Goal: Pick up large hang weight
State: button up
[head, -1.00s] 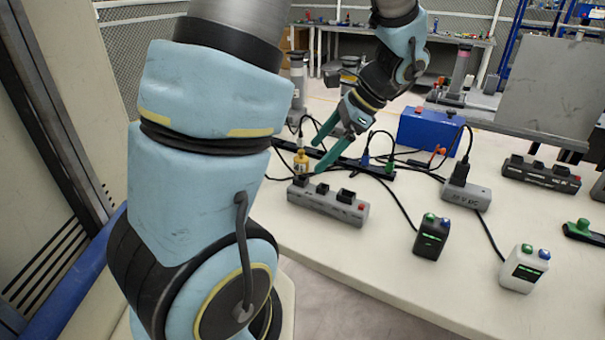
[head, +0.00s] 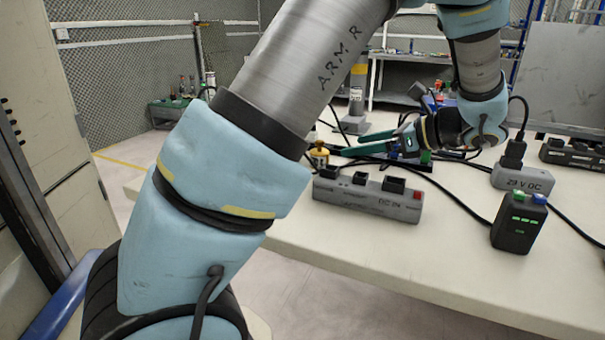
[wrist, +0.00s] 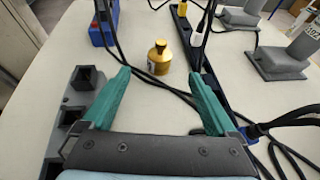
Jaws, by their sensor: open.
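The large hang weight (head: 319,155) is a small brass-yellow cylinder with a knob on top and a dark label. It stands upright on the pale table, near its left edge. In the wrist view the weight (wrist: 159,60) stands just beyond the fingertips, centred between their lines. My gripper (head: 337,149) is low over the table with teal fingers spread, pointing left toward the weight. In the wrist view my gripper (wrist: 161,77) is open and empty, and no finger visibly touches the weight.
A grey power strip (head: 367,197) lies in front of the weight. Black cables (wrist: 180,93) cross the table under the fingers. A black strip (wrist: 196,48) with plugs runs to the right in the wrist view, and a blue box (wrist: 103,32) stands at upper left.

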aim_at(328, 155)
jog(key=x, duration=0.6)
jog(key=shift+w+a+f, duration=0.1)
jog(key=shift+a+f, duration=0.1)
jog(key=shift+f, duration=0.15)
jog(key=x, duration=0.5)
jog(key=shift+f+b, duration=0.25)
jog(key=shift+b, duration=0.05)
grip_shut()
dwell(0.4)
